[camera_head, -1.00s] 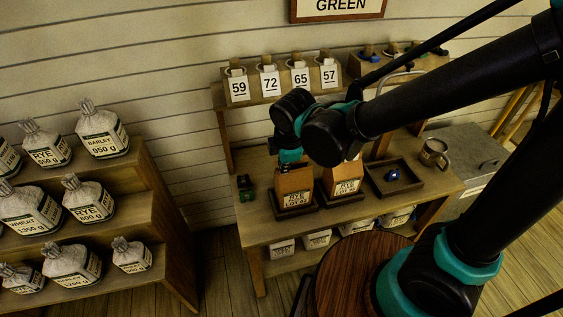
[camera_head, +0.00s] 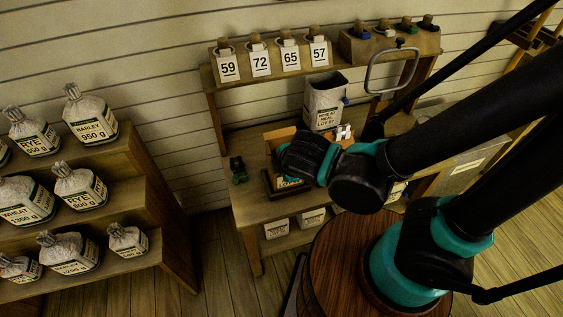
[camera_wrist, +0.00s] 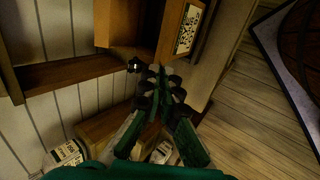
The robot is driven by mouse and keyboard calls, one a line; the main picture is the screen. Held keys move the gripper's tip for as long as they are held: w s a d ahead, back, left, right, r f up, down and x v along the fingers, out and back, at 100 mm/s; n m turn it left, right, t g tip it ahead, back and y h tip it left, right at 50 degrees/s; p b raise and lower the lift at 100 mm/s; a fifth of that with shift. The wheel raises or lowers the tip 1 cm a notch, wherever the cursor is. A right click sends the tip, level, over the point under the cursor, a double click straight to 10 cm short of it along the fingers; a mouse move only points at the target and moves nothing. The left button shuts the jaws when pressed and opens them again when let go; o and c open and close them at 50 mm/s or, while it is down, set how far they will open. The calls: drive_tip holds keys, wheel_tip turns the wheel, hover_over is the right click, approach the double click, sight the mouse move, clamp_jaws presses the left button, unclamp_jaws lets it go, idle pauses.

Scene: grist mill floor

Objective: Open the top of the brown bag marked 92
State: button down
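In the head view a brown bag (camera_head: 277,140) stands on the bench, mostly behind my arm, and its marking is hidden. My gripper (camera_wrist: 160,82) hides behind my wrist in the head view. In the wrist view its dark jointed fingers lie close together, beside brown card surfaces, one with a printed label (camera_wrist: 187,28) too oblique to read. A dark hollow between those surfaces looks like an open top, but I cannot be sure. I see nothing between the fingertips, and cannot tell whether they touch. The second brown bag is hidden by my arm.
A pale printed bag (camera_head: 323,106) stands behind the brown one. A small dark green clip (camera_head: 238,170) lies at the bench's left. Tagged bottles, including the 59 tag (camera_head: 228,67), line the rack. Stepped shelves (camera_head: 140,180) with grain bags stand left, with open floor between.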

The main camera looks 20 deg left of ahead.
drive_tip(key=c, duration=2.2)
unclamp_jaws()
drive_tip(key=shift+s+d+f, duration=0.1)
drive_tip(key=shift+d+f, duration=0.1)
drive_tip(key=o, duration=0.4)
drive_tip(key=shift+a, duration=0.15)
drive_tip(key=shift+r, duration=0.1)
drive_tip(key=shift+v, duration=5.9)
